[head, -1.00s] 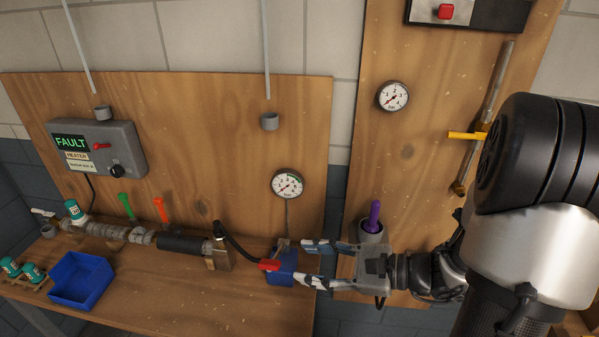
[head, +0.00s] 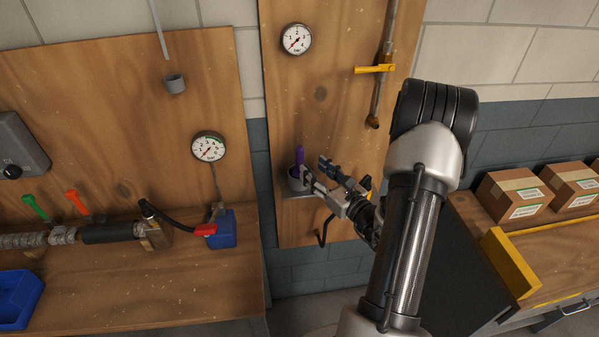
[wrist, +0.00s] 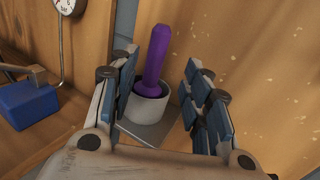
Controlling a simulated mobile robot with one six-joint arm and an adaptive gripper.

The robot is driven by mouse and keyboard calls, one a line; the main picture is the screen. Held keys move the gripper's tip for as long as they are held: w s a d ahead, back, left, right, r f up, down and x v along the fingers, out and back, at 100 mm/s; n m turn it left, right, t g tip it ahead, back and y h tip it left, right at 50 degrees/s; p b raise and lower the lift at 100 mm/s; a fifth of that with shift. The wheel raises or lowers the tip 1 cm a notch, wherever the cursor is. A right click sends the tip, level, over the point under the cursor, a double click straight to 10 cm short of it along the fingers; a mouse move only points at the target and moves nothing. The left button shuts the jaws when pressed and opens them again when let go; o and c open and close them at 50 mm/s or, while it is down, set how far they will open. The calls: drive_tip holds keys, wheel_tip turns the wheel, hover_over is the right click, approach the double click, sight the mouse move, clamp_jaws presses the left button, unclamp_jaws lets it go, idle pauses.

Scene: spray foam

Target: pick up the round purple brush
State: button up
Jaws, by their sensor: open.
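The round purple brush (head: 299,158) stands handle up in a grey cup (head: 295,181) on a small shelf on the wooden wall panel. In the wrist view the purple handle (wrist: 156,60) rises from the cup (wrist: 147,104), leaning slightly right. The brush's lower end is hidden inside the cup. My gripper (head: 315,168) is open and empty, close to the cup. In the wrist view its blue-padded fingers (wrist: 160,85) lie to the left and right of the brush and cup, with a gap on both sides.
A yellow-handled valve (head: 375,69) is on the panel above. Boxes (head: 515,195) sit on a bench to the right.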

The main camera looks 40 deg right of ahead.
sight(302, 160)
drive_tip(key=w+b, duration=0.1)
drive_tip(key=w, duration=0.6)
drive_tip(key=shift+w, duration=0.2)
clamp_jaws()
idle(0.4)
